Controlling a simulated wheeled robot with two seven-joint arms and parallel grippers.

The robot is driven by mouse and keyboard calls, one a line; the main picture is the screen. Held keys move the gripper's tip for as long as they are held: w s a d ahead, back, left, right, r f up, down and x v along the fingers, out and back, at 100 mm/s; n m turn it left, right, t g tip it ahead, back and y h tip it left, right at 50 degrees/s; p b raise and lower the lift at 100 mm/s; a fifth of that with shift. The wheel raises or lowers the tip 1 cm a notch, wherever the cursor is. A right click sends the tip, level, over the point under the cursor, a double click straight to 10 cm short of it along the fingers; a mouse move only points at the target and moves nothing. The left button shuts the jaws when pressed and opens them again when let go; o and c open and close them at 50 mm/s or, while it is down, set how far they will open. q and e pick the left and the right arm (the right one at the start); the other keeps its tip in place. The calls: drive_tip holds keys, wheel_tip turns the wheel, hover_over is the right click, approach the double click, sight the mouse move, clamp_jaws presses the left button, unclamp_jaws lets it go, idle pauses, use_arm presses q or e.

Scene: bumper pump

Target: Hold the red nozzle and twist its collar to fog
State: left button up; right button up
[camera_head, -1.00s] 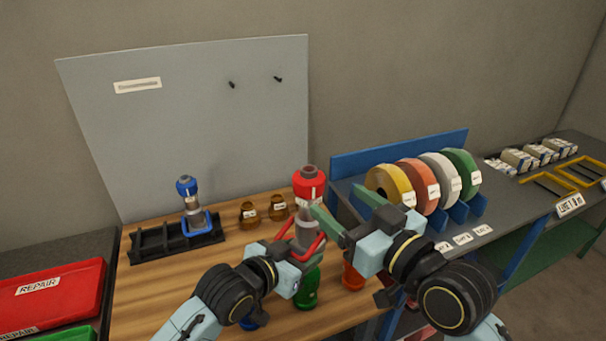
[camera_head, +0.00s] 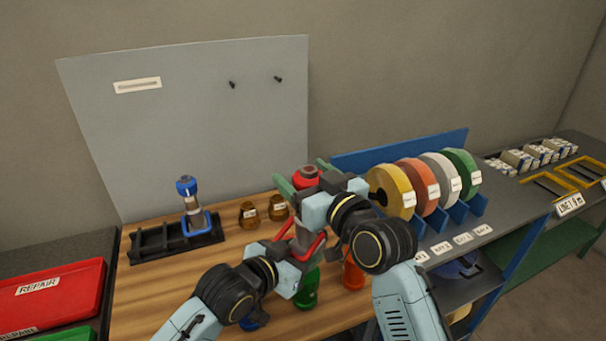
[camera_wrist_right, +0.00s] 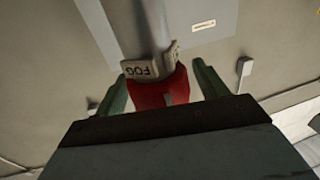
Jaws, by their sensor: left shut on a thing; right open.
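The red nozzle (camera_head: 306,176) stands upright above the wooden bench, its red top and red side handle showing. My left gripper (camera_head: 303,243) is shut on it low down. My right gripper (camera_head: 305,180) is open, with one green finger on each side of the red collar and its palm hiding much of the front. In the right wrist view the red collar (camera_wrist_right: 165,90) lies between the two open fingers, with a gap at the left finger. A tag reading FOG (camera_wrist_right: 148,70) shows just beyond it.
A blue nozzle (camera_head: 190,205) stands in a black rack (camera_head: 150,243) at left. Two brass fittings (camera_head: 248,213) sit behind my grippers. Green (camera_head: 307,290) and orange-red (camera_head: 353,275) pieces stand close below. Hose rolls (camera_head: 395,190) stand at right.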

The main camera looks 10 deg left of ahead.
drive_tip(key=shift+w+a, duration=0.25)
drive_tip(key=c, duration=1)
drive_tip(key=shift+a+n+g+y, duration=0.1)
drive_tip(key=shift+n+g+y, duration=0.3)
drive_tip(key=shift+g, duration=0.1)
drive_tip(key=shift+s+a+n+g+y, duration=0.1)
drive_tip(key=shift+s+n+g+y, duration=0.05)
drive_tip(key=shift+n+g+y, duration=0.7)
drive_tip(key=shift+s+n+g+y, duration=0.15)
drive_tip(key=shift+n+g+y, duration=0.4)
drive_tip(key=shift+g, duration=0.6)
drive_tip(key=shift+f+n+g+y, duration=0.1)
drive_tip(key=shift+n+g+y, duration=0.2)
drive_tip(key=shift+n+g, duration=0.6)
drive_tip(key=shift+n+g+y, duration=0.3)
drive_tip(key=shift+n+g, duration=0.1)
drive_tip(key=shift+g, duration=0.6)
drive_tip(key=shift+s+n+g, duration=0.2)
drive_tip(key=shift+n+g, duration=0.4)
drive_tip(key=shift+g, duration=0.3)
